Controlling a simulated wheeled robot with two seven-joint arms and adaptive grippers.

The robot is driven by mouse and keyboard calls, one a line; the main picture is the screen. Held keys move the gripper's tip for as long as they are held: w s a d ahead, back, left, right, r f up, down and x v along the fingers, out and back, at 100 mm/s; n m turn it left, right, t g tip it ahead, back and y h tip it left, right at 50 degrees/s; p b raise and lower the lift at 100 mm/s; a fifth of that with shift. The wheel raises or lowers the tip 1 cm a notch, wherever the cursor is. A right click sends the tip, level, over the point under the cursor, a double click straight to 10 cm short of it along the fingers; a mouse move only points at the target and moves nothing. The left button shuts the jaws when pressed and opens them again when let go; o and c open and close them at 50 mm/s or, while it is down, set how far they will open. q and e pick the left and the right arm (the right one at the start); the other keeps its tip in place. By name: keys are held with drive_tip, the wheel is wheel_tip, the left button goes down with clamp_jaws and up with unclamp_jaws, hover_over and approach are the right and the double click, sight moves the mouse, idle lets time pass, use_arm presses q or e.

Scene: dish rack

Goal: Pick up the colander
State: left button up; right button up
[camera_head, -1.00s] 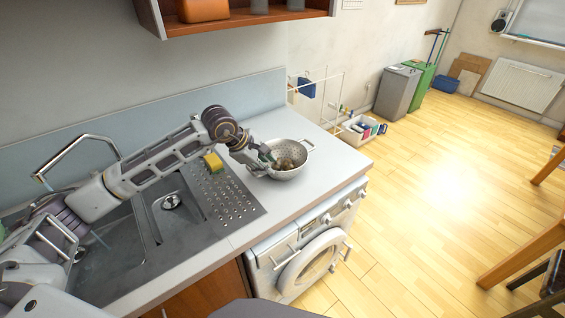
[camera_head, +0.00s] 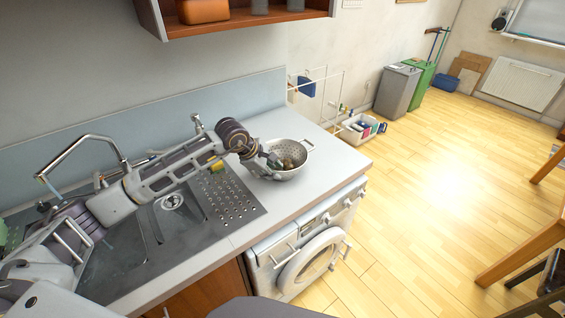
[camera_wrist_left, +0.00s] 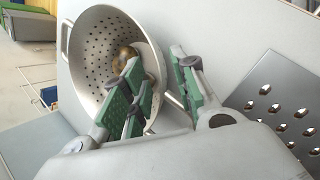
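The colander (camera_head: 287,174) is a pale metal bowl with holes and side handles. In the left wrist view the colander (camera_wrist_left: 97,42) is at upper left. There the left gripper (camera_wrist_left: 162,84) has green-padded fingers spread apart, some over the bowl's inside and one outside the rim. The rim runs between them, and I cannot tell whether any finger touches it. My right gripper is not in view.
A perforated drainer (camera_head: 229,196) and sink (camera_head: 120,250) lie left of the colander. A yellow sponge (camera_head: 217,166) is partly hidden by my arm. The worktop (camera_head: 335,160) is clear to the right, up to its edge above the washing machine (camera_head: 310,262).

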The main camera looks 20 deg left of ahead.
use_arm(q)
drive_tip(key=shift+p+x, duration=0.4)
drive_tip(key=shift+x, duration=1.45)
clamp_jaws()
drive_tip(key=shift+w+r, duration=0.1)
drive_tip(key=shift+r, duration=0.05)
